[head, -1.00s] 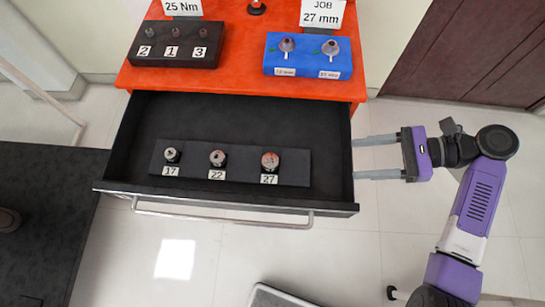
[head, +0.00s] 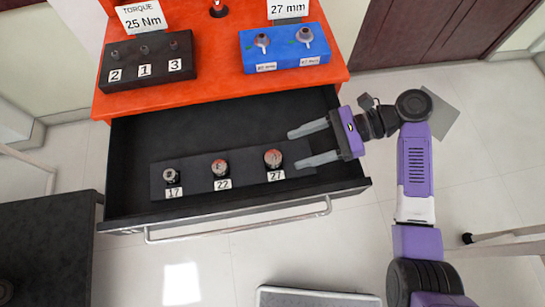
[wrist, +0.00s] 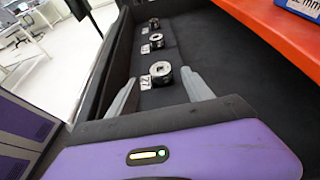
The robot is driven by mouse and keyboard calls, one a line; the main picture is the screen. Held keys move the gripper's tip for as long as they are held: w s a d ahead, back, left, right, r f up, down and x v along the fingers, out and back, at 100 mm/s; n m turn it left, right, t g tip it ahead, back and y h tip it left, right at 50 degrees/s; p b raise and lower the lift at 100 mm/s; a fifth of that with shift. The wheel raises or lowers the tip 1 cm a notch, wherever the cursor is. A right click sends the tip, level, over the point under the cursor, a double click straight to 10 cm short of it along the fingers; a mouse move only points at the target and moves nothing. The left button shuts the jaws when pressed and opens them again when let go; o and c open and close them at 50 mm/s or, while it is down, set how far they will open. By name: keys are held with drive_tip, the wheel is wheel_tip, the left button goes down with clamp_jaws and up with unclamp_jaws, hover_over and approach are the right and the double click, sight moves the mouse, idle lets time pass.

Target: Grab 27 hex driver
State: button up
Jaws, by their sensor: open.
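The 27 socket (head: 273,158), a short metal cylinder with a reddish top in the head view, stands upright at the right end of a black holder (head: 200,186) in the open drawer. Its label (head: 276,176) reads 27. My gripper (head: 293,149) is open and empty, its fingers pointing left, with the tips just right of the socket. In the wrist view the nearest socket (wrist: 161,70), with a label beside it, appears between and beyond the fingertips (wrist: 159,77). The fingers' height against the socket is hard to tell.
The 22 socket (head: 220,168) and 17 socket (head: 171,176) stand farther left on the holder. The drawer's right wall (head: 345,150) is under my gripper. On the orange top (head: 215,75) are a blue block (head: 285,60) and a black block (head: 147,75). The drawer floor behind the holder is clear.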

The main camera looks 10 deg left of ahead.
sight(270, 158)
drive_tip(key=shift+b+x, duration=0.3)
drive_tip(key=shift+x, duration=2.4)
drive_tip(key=shift+d+f, duration=0.1)
drive_tip(key=shift+f, duration=0.05)
drive_tip(key=shift+c, duration=0.3)
clamp_jaws()
